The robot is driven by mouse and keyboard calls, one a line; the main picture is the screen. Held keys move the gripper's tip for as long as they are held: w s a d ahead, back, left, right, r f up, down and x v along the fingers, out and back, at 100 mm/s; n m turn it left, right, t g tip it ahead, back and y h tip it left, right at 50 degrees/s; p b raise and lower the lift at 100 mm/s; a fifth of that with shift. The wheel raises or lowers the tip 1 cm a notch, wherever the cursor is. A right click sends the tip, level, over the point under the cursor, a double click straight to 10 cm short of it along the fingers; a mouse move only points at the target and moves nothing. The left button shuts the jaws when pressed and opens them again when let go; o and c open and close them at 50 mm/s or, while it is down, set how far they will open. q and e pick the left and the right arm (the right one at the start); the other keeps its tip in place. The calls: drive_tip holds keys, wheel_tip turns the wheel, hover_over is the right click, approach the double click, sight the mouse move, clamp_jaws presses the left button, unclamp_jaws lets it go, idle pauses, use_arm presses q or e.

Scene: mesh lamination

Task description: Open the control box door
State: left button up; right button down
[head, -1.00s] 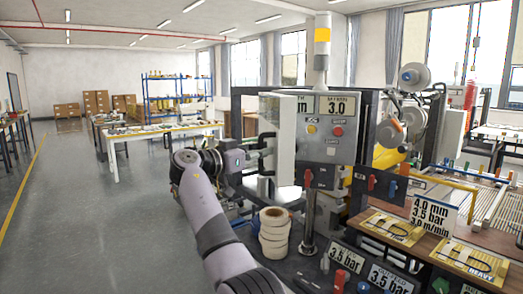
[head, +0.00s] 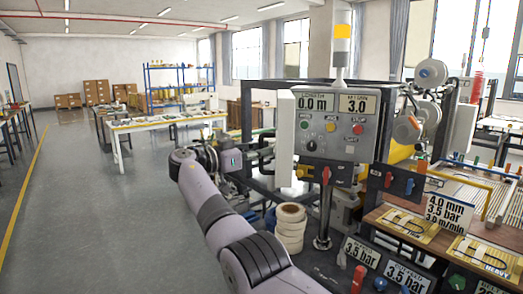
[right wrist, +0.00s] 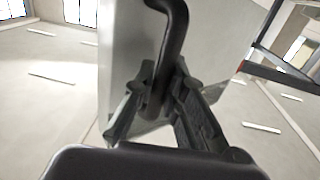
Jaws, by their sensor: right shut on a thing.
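The grey control box (head: 340,147) stands upright on a post, its front panel of displays, buttons and a knob uncovered. Its pale door (head: 286,137) stands swung out at the box's left side, seen nearly edge-on in the head view. My right gripper (head: 262,156) is at the door's left side. In the right wrist view, the black bar handle (right wrist: 172,35) runs along the door (right wrist: 117,65), and the fingers of my right gripper (right wrist: 160,92) are closed around it. My left gripper is not in view.
A stack of cream rolls (head: 290,232) stands below the box, beside my right arm. The laminating line with its boards and signs (head: 450,212) fills the right side. The floor (head: 100,210) on the left is open, with a white worktable (head: 165,123) farther back.

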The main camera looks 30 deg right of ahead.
idle(0.3)
drive_tip(key=c, duration=1.6)
unclamp_jaws()
drive_tip(key=a, duration=0.7)
drive_tip(key=shift+a, duration=0.35)
drive_tip(key=shift+d, duration=0.1)
